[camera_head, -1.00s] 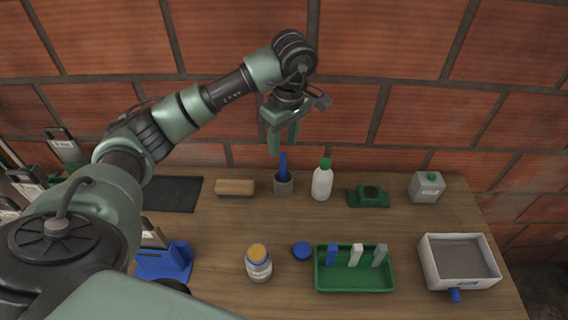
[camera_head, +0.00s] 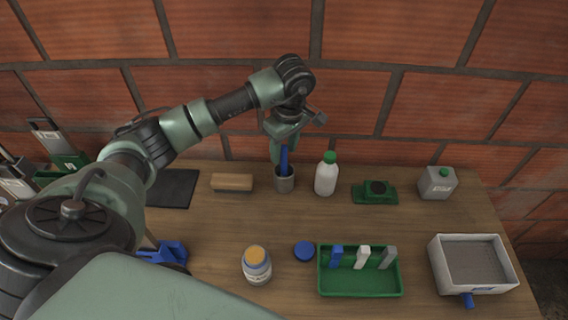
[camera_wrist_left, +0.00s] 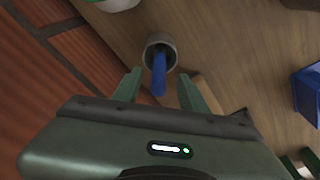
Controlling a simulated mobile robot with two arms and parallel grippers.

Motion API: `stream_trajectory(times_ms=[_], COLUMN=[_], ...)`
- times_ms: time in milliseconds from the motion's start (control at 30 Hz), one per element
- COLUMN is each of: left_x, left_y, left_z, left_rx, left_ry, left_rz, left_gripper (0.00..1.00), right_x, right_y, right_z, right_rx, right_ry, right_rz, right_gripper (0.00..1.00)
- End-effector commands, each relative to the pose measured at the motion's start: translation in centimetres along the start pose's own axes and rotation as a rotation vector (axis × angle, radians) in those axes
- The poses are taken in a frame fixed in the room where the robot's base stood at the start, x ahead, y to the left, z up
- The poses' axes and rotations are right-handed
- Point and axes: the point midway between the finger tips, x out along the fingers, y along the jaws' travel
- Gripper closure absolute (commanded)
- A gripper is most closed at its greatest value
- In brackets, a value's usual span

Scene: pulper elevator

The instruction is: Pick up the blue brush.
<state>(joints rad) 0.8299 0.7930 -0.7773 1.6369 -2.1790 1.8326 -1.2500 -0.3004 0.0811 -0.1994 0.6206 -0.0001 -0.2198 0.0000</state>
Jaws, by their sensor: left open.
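The blue brush (camera_head: 284,160) stands upright in a small grey cup (camera_head: 284,184) on the wooden table, near the wall. In the left wrist view the brush (camera_wrist_left: 158,75) rises out of the cup (camera_wrist_left: 160,46) toward the camera, between the fingers. My left gripper (camera_head: 283,150) is open, pointing down from above at the brush's handle. In the left wrist view its two fingers (camera_wrist_left: 158,92) stand on either side of the handle, with gaps visible on both sides. My right gripper is not in view.
A wooden block (camera_head: 232,182) is left of the cup and a white bottle (camera_head: 326,176) with a green cap close to its right. A green tray (camera_head: 360,283), blue lid (camera_head: 304,251), jar (camera_head: 257,268) and white box (camera_head: 436,262) stand nearer. The brick wall is behind.

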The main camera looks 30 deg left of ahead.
Motion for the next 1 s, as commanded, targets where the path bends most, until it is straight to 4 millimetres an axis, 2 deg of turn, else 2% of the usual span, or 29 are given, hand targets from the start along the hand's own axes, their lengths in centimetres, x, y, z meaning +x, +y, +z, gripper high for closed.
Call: stream_trajectory(times_ms=[33, 200, 433, 467, 600, 1000], left_x=[0.5, 2.2, 2.5, 2.5, 2.5, 2.2], left_y=[-0.1, 0.0, 0.1, 0.1, 0.1, 0.1], left_z=[0.0, 0.0, -0.1, -0.1, -0.1, -0.1], left_rx=[0.0, 0.001, 0.001, 0.001, 0.001, 0.0], left_ry=[-0.002, 0.0, 0.001, 0.001, 0.001, 0.002], left_rz=[-0.005, -0.001, 0.002, 0.002, 0.001, 0.002], left_gripper=[0.57, 0.57, 0.57, 0.63, 1.0, 1.0], right_x=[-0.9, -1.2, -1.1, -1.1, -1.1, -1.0], right_y=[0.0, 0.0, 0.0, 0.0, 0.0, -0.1], right_z=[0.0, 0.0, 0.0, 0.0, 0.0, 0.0], right_rx=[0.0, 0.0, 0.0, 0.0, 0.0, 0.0], right_ry=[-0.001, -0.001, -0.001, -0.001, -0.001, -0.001], right_rz=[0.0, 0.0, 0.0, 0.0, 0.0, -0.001], right_gripper=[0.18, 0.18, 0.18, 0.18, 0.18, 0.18])
